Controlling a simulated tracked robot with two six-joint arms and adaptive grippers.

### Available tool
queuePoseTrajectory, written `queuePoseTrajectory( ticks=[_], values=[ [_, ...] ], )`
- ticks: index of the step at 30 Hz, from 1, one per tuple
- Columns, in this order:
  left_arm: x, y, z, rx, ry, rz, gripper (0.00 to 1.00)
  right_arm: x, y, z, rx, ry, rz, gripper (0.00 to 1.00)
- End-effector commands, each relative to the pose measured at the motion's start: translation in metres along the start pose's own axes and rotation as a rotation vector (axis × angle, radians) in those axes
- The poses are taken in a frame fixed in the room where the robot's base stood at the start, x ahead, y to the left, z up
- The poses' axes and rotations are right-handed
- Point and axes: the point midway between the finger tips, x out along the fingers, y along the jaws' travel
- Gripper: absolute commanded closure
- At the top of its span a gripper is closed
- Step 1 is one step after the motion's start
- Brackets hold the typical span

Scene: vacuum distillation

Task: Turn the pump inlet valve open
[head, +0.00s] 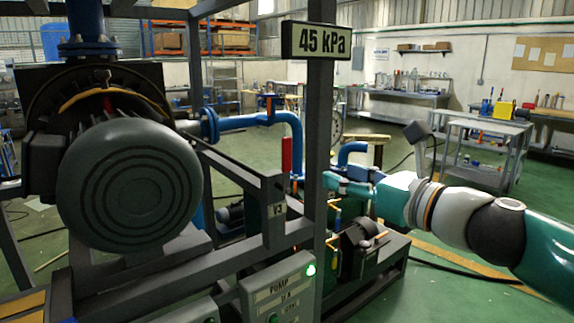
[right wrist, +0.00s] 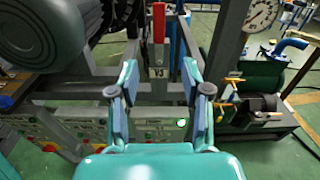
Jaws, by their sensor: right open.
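A red upright lever handle (head: 286,154) shows in the head view beside the grey post; it also shows in the right wrist view (right wrist: 158,22). Below it is a plate (right wrist: 158,73) that seems to read V3. I take this lever for the inlet valve, though no name on it says so. My right gripper (head: 338,180) reaches in from the right, its tips partly behind the post. In the right wrist view my right gripper (right wrist: 160,84) is open and empty, with the lever beyond and between its fingers, apart from them. My left gripper is not in view.
A large dark pump motor (head: 130,185) fills the left. A grey post (head: 320,130) carries a 45 kPa sign (head: 316,41). A pump control box (head: 279,290) with a green light stands in front. Blue pipe (head: 245,122) runs behind. Green floor is open at right.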

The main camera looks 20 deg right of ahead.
Motion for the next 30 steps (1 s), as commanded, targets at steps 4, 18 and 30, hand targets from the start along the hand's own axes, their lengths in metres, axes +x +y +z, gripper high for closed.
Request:
queuePoseTrajectory(
  ticks=[4,18,30],
  values=[
    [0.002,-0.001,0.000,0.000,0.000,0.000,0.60,-0.003,0.001,0.017,0.045,-0.042,0.005,0.52],
    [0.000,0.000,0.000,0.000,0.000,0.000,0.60,0.083,0.002,0.018,0.044,-0.037,0.005,0.52],
    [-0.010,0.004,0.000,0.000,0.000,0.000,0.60,0.150,0.001,0.022,0.042,-0.038,0.002,0.52]
  ],
)
